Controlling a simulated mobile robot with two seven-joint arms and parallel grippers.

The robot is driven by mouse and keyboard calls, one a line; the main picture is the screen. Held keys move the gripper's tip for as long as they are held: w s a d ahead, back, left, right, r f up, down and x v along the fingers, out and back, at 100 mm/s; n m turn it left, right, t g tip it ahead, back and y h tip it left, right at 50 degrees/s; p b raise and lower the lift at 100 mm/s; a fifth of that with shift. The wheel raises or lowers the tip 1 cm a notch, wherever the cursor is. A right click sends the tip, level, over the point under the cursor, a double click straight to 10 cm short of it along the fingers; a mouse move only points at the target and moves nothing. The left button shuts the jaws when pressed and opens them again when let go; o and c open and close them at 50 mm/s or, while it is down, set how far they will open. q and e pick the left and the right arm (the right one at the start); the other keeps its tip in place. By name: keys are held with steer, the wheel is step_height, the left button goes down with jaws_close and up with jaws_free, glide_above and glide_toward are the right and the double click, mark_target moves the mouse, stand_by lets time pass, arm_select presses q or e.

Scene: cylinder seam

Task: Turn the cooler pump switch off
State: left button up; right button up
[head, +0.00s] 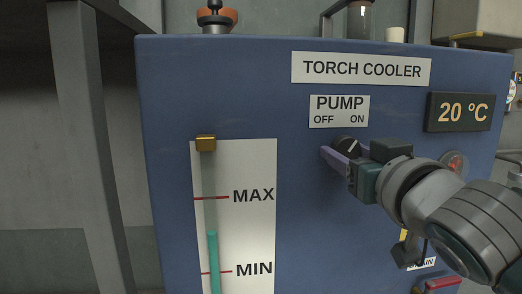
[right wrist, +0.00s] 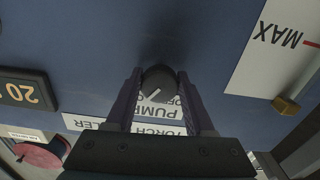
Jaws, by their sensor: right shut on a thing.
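The blue torch cooler (head: 300,190) fills the middle of the head view. Its PUMP label (head: 339,111) reads OFF on the left and ON on the right. Below the label is the dark round pump switch (head: 350,144). Its white mark points up and to the right, toward ON. My right gripper (head: 344,152) is shut on the switch, one finger on each side. The right wrist view, upside down, shows the switch (right wrist: 159,81) between both fingers. My left gripper is not in view.
A level gauge (head: 235,215) marked MAX and MIN is on the left of the panel. A 20 °C display (head: 459,112) is at the upper right. A reddish round fitting (head: 455,163) sits close above my right wrist. A drain label (head: 428,263) is partly hidden below.

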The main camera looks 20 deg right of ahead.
jaws_close()
steer(key=shift+r+n+p, duration=0.2)
steer(key=shift+n+p, duration=1.1)
steer(key=shift+n, duration=0.3)
steer(key=n+p, duration=0.1)
steer(key=n, duration=0.1)
steer(key=shift+d+n, duration=0.1)
steer(key=shift+n, duration=0.2)
steer(key=n+p, duration=0.2)
steer(key=n, duration=0.2)
steer(key=shift+n, duration=0.3)
steer(key=shift+n+p, duration=0.4)
steer(key=shift+n, duration=1.4)
